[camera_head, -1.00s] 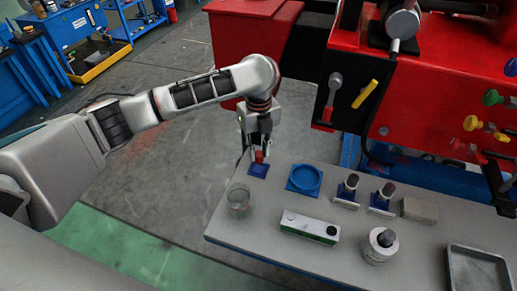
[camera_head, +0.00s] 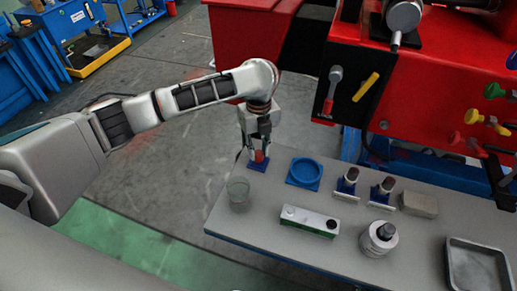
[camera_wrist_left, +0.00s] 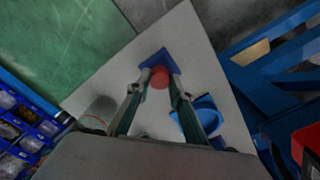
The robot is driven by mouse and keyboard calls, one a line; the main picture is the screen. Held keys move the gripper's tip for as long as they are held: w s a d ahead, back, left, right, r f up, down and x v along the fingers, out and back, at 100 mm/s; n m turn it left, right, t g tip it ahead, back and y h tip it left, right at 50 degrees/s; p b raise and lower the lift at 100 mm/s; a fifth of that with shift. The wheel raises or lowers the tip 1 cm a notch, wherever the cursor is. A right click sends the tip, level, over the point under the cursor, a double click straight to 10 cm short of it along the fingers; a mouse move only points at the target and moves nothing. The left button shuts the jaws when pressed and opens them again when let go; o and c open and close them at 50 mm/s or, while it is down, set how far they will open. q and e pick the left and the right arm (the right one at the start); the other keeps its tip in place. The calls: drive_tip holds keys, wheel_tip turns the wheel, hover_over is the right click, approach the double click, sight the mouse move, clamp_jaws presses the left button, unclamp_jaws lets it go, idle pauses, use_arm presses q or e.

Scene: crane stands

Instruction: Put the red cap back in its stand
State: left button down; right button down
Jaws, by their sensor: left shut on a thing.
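The red cap (camera_head: 259,156) is between the fingers of my left gripper (camera_head: 257,152), low over the table's back left corner. In the left wrist view the red cap (camera_wrist_left: 160,77) shows between the fingertips of my left gripper (camera_wrist_left: 159,74), which is shut on it. The small blue stand (camera_head: 259,166) is directly beneath the cap; it also shows in the left wrist view (camera_wrist_left: 157,57). The cap overlaps the stand in both views, and I cannot tell whether it is fully seated. My right gripper is in neither view.
A clear glass (camera_head: 238,190) stands in front of the stand. A round blue dish (camera_head: 304,172) is to the right. A white-green box (camera_head: 309,222), a jar (camera_head: 378,240), two blue holders, a grey block (camera_head: 419,204) and a metal tray (camera_head: 478,266) fill the rest. A red machine (camera_head: 440,100) stands behind.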

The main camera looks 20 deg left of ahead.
use_arm(q)
drive_tip(key=shift+f, duration=0.15)
drive_tip(key=shift+f, duration=0.6)
drive_tip(key=c, duration=1.7)
unclamp_jaws()
drive_tip(key=shift+r, duration=0.1)
wheel_tip(320, 180, up, 2)
drive_tip(key=p, duration=0.3)
drive_tip(key=shift+r, duration=0.2)
wheel_tip(320, 180, up, 2)
drive_tip(key=p, duration=0.3)
drive_tip(key=shift+r, duration=0.2)
